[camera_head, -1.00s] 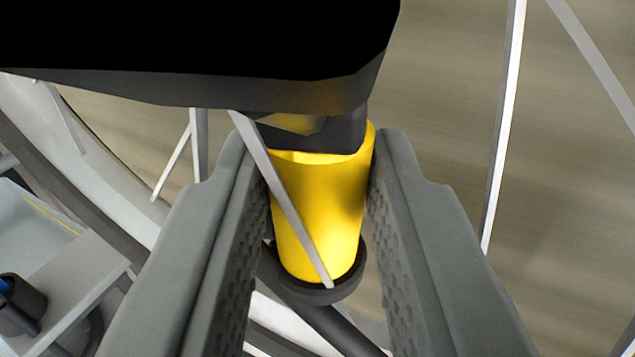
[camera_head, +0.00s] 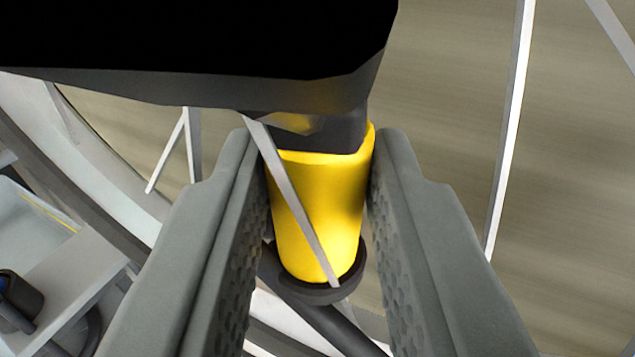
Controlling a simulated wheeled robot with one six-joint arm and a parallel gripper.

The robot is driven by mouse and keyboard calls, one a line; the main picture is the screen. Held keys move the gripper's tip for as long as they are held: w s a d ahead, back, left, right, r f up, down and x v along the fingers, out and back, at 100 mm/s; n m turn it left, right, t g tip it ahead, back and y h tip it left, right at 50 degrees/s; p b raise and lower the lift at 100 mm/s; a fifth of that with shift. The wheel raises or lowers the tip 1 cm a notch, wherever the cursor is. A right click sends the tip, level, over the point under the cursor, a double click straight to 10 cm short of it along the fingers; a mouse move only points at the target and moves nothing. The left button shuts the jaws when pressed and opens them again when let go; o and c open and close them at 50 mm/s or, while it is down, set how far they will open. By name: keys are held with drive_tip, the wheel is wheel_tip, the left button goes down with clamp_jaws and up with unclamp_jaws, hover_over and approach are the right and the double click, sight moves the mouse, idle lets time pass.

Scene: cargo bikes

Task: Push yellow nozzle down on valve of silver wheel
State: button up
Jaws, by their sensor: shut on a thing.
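The yellow nozzle (camera_head: 322,220) is a short yellow cylinder with a black collar (camera_head: 340,290) at its lower end and a dark hose (camera_head: 335,325) running off below. My gripper (camera_head: 318,200) is shut on it, with one grey textured finger on each side. A thin spoke (camera_head: 292,205) crosses in front of the nozzle. The wheel's pale rim (camera_head: 75,140) curves along the left side. The valve is not visible, and I cannot tell whether the nozzle touches it. A black body covers the top of the view and hides what lies above the nozzle.
More spokes show at the right (camera_head: 510,130) and at the left (camera_head: 180,150). A light grey tray-like part (camera_head: 40,240) with a dark fitting (camera_head: 18,300) is at the lower left. A brownish floor (camera_head: 440,90) shows behind the spokes.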

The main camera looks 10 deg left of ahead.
idle(0.3)
drive_tip(key=o, duration=1)
drive_tip(key=shift+o, duration=0.4)
drive_tip(key=shift+s, duration=0.1)
drive_tip(key=s+d, duration=0.1)
drive_tip(key=s, duration=0.8)
drive_tip(key=shift+s+r, duration=0.15)
drive_tip(key=shift+s, duration=0.25)
drive_tip(key=shift+d, duration=0.1)
